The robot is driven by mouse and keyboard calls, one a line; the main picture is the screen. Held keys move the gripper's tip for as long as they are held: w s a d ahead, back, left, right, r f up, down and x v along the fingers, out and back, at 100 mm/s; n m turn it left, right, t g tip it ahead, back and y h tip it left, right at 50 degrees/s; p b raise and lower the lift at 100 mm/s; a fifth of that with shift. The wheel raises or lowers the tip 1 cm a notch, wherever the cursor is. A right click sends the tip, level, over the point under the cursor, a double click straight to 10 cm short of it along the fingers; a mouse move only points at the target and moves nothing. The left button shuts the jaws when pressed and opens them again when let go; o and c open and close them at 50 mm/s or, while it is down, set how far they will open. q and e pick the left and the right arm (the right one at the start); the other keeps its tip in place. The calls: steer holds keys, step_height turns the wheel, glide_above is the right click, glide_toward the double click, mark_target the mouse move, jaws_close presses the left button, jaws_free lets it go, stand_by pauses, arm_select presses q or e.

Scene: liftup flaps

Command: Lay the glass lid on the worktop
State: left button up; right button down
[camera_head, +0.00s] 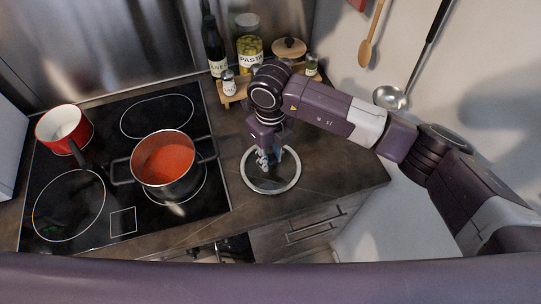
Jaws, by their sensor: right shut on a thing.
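The round glass lid (286,182) has a pale metal rim and shows at the right part of the dark worktop (340,170). My right gripper (264,163) points down at the lid's middle and is shut on it, probably at its knob, which the fingers hide. The lid looks flat and is at or just above the worktop; I cannot tell whether it touches. My left gripper is not in view.
A steel pot of red sauce (163,162) stands on the black hob (105,200), left of the lid. A red saucepan (64,130) is at the far left. Bottles, a pasta jar (250,52) and a wooden tray (236,98) stand at the back. The worktop right of the lid is clear.

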mark_target(271, 159)
steer(key=shift+f, duration=0.2)
steer(key=c, duration=1.7)
jaws_free()
steer(key=shift+o, duration=0.2)
steer(key=shift+r, duration=0.2)
step_height(271, 159, up, 12)
steer(key=b, duration=0.4)
steer(key=shift+s, duration=0.1)
